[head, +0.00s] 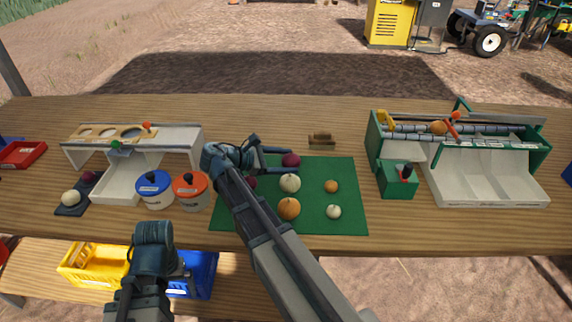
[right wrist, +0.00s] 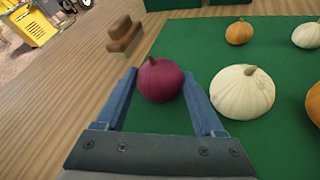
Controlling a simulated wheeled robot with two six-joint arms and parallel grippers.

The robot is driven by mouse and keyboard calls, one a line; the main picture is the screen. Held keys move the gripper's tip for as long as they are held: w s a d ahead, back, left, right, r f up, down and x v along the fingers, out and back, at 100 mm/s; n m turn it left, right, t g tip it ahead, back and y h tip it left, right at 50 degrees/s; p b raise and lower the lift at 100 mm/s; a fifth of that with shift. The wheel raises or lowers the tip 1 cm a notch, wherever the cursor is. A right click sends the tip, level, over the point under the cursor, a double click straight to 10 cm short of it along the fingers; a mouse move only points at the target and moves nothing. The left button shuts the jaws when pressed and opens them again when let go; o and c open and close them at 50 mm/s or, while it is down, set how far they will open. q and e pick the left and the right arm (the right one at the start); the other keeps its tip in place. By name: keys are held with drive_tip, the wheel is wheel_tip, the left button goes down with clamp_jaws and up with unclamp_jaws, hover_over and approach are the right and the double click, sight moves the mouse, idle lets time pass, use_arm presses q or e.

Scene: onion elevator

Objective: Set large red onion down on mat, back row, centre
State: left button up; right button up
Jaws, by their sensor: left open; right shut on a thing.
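The large red onion (head: 291,160) is between the fingers of my right gripper (head: 290,161), at the back edge of the green mat (head: 350,222), near its middle. The right wrist view shows the onion (right wrist: 160,82) with a finger on each side of it, low over the mat (right wrist: 170,118); I cannot tell whether it touches the mat. My right arm crosses the mat's left part and hides some of it. Another dark red onion (head: 252,183) shows partly beside my arm. My left gripper (head: 184,266) is open, low in front of the table.
A white onion (head: 290,184), an orange one (head: 288,208), a small orange one (head: 331,186) and a small white one (head: 334,212) lie on the mat. A wooden block (head: 321,140) stands behind it. Lidded blue (head: 155,189) and red (head: 191,192) tubs stand left; a green-framed sorter (head: 480,160) stands right.

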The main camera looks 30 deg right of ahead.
drive_tip(key=shift+f, duration=0.1)
drive_tip(key=o, duration=1.2)
drive_tip(key=shift+r, duration=0.25)
drive_tip(key=p+v, duration=0.4)
drive_tip(key=v, duration=0.6)
drive_tip(key=shift+w+a+r, duration=0.1)
drive_tip(key=shift+a+r, duration=0.05)
drive_tip(key=shift+a, duration=0.05)
drive_tip(key=shift+a+r, duration=0.15)
drive_tip(key=shift+a, duration=0.6)
